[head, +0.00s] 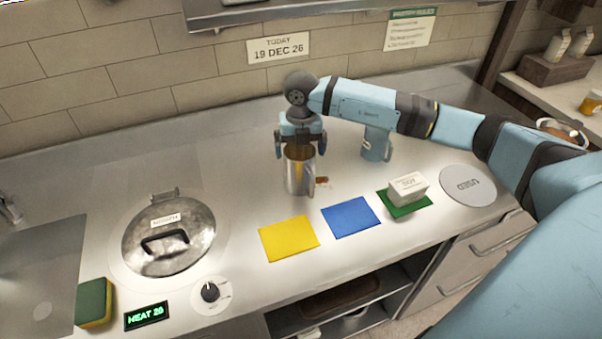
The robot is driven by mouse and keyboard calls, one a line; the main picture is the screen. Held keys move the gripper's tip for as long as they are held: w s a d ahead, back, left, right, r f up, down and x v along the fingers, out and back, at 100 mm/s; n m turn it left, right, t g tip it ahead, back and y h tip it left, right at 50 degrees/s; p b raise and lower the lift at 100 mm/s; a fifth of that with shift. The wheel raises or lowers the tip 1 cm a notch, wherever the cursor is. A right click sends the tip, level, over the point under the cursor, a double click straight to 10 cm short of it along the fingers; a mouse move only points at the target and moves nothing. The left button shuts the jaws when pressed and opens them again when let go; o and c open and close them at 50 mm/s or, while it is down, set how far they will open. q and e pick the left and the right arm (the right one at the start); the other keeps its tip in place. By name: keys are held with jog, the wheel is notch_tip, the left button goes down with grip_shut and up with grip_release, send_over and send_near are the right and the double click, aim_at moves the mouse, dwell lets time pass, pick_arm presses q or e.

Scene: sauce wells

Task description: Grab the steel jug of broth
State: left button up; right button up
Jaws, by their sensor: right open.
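The steel jug of broth (298,178) stands upright on the steel counter near the middle of the head view. Brown broth shows inside its mouth, and a small brown piece sticks out at its right side. My right gripper (301,148) points down over the jug. It is open, with one finger on either side of the jug's top. I cannot tell whether the fingers touch it. My left gripper is not in view.
Yellow (289,239), blue (350,217) and green (404,206) mats lie in front of the jug; a white block (408,187) sits on the green one. A lidded well (168,237) is at left, a knob (210,292) and sponge (94,303) near the front. A grey disc (468,185) lies right.

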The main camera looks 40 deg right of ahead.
aim_at(300, 160)
jog(key=f, duration=0.2)
jog(key=f+p, duration=0.1)
jog(key=f, duration=0.2)
jog(key=shift+w+d, duration=0.15)
jog(key=shift+w, duration=0.05)
jog(key=c, duration=1)
jog(key=shift+r, duration=0.1)
